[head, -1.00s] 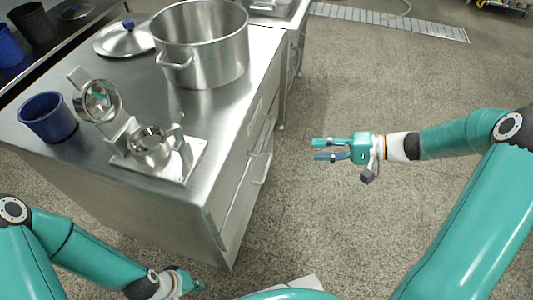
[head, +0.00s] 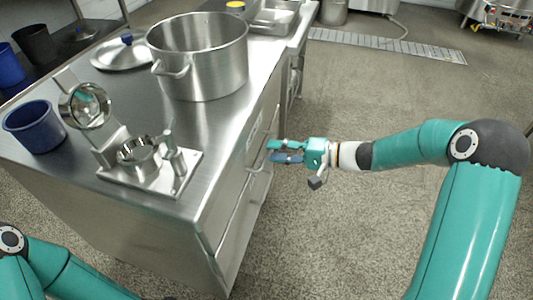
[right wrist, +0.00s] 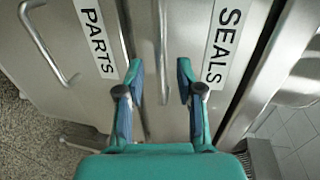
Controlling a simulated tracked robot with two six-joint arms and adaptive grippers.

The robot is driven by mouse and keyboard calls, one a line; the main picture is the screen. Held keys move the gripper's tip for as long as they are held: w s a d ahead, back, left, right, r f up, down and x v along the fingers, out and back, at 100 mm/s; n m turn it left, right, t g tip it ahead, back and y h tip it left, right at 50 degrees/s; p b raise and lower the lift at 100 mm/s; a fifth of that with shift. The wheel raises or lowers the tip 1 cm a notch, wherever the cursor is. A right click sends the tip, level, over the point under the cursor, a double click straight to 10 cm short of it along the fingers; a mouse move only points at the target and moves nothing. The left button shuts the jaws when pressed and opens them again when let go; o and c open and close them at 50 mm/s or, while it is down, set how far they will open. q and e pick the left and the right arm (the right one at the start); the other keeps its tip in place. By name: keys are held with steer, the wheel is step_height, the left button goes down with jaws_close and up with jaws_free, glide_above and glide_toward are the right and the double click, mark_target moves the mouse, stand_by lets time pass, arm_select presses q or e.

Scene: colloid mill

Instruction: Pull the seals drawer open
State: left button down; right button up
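The seals drawer (right wrist: 190,15) appears shut in the right wrist view, marked by its white SEALS label (right wrist: 221,45). Its bar handle (right wrist: 163,45) runs lengthwise between my right gripper's fingers. My right gripper (right wrist: 159,75) is open, with one finger on each side of the handle and no visible grip on it. In the head view, my right gripper (head: 272,151) is at the cabinet's drawer front, fingers pointing left. The fingers partly hide the handle there. My left arm shows at the lower left, but its gripper is out of view.
The parts drawer (right wrist: 80,85), with its own handle (right wrist: 45,45), lies beside the seals drawer. On the steel cabinet top (head: 120,105) stand a large pot (head: 205,75), a blue cup (head: 33,130) and a metal mill assembly (head: 140,165). Open floor (head: 360,230) lies right of the cabinet.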

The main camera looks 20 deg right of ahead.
mark_target(267, 151)
steer(key=shift+x, duration=1.5)
jaws_close()
steer(key=shift+a, duration=0.1)
